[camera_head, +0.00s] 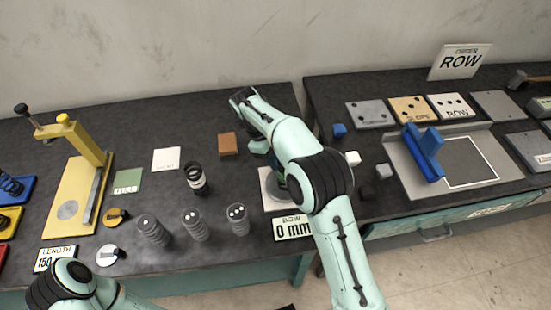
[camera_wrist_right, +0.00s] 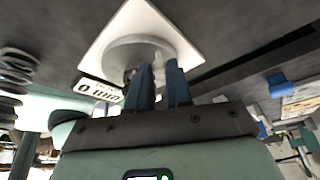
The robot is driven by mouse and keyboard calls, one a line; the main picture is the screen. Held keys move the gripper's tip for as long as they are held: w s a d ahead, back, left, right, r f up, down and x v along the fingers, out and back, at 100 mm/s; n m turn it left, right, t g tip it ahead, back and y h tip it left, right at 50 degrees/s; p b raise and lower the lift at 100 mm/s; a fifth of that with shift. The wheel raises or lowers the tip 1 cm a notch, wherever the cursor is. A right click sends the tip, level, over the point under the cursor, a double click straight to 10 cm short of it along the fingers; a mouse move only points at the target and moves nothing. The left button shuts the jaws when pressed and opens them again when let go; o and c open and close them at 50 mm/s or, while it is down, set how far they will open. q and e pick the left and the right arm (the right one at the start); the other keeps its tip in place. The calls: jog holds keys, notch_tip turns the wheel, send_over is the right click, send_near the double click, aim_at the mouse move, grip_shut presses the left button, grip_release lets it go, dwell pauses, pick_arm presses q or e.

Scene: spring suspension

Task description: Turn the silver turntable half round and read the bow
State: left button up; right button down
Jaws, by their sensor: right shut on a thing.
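The silver turntable (camera_wrist_right: 125,47) is a round disc on a white square plate (camera_head: 268,188). In the head view my right arm covers most of it. My right gripper (camera_wrist_right: 162,82) reaches the disc from above in the right wrist view, its two dark blue fingers a small gap apart and shut on the turntable.
Several coil springs (camera_head: 195,224) stand left of the turntable, with a black-topped spring (camera_head: 196,177) behind them. A yellow press (camera_head: 85,180) stands further left. A brown block (camera_head: 228,144) lies behind. On the right table are a blue handled tool (camera_head: 424,152) and several labelled plates.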

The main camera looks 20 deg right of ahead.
jog(key=c, duration=1.3)
grip_release()
pick_arm(q)
jog(key=w+r+p, duration=0.4)
jog(key=w+r, duration=0.1)
jog(key=r, duration=0.1)
jog(key=shift+t+p, duration=0.3)
jog(key=shift+p, duration=0.05)
pick_arm(e)
jog(key=v, duration=1.3)
jog(key=shift+r, duration=0.25)
